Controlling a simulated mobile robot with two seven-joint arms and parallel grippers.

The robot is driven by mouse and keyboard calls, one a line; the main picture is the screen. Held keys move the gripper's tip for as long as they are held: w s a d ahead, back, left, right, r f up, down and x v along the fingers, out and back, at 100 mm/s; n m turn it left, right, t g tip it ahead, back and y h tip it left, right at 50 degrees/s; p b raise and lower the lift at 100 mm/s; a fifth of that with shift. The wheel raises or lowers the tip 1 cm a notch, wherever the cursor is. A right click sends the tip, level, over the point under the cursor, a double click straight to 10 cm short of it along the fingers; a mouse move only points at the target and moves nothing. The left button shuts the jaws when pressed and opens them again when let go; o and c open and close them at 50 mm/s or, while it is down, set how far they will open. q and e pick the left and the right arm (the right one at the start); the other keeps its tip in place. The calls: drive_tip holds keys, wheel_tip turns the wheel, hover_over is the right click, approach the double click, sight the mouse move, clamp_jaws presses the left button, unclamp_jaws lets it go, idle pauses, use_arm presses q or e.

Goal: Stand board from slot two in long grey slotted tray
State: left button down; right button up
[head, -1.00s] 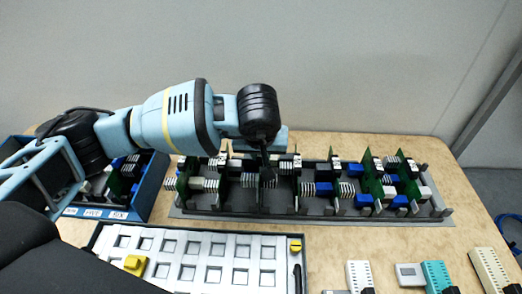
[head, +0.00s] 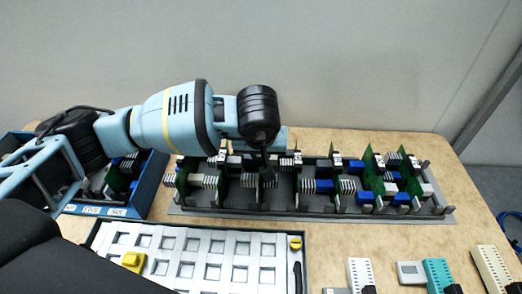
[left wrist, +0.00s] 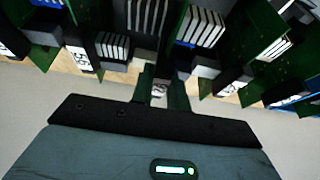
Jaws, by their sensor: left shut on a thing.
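The long grey slotted tray (head: 235,212) lies across the back of the table, with several green boards standing in it; one green board (head: 371,168) is toward its right end. My left gripper (head: 268,174) points down into the tray's left-middle part. It is shut on a board, which its dark fingers and neighbouring parts mostly hide. In the left wrist view the fingers (left wrist: 160,92) close around a small piece with a pale label, with boards on both sides. I cannot tell whether the held board is fully seated. My right gripper is not in view.
A blue box (head: 150,186) with labelled slots and boards stands at the left. A white tray (head: 285,262) with square pockets and yellow pieces lies in front. Several pale connector blocks (head: 436,274) lie at the front right. Neighbouring boards stand close to my gripper.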

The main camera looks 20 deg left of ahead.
use_arm(q)
drive_tip(key=shift+f, duration=0.45)
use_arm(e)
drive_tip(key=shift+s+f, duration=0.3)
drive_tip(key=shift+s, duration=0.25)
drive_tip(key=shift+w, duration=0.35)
use_arm(q)
drive_tip(key=shift+f, duration=0.2)
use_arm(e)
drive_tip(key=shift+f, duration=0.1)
use_arm(q)
drive_tip(key=shift+b, duration=0.3)
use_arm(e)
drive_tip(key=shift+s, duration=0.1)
use_arm(q)
drive_tip(key=shift+f, duration=0.15)
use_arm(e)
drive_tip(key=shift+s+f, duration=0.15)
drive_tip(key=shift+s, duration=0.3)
use_arm(q)
drive_tip(key=c, duration=1.3)
unclamp_jaws()
drive_tip(key=shift+o, duration=0.7)
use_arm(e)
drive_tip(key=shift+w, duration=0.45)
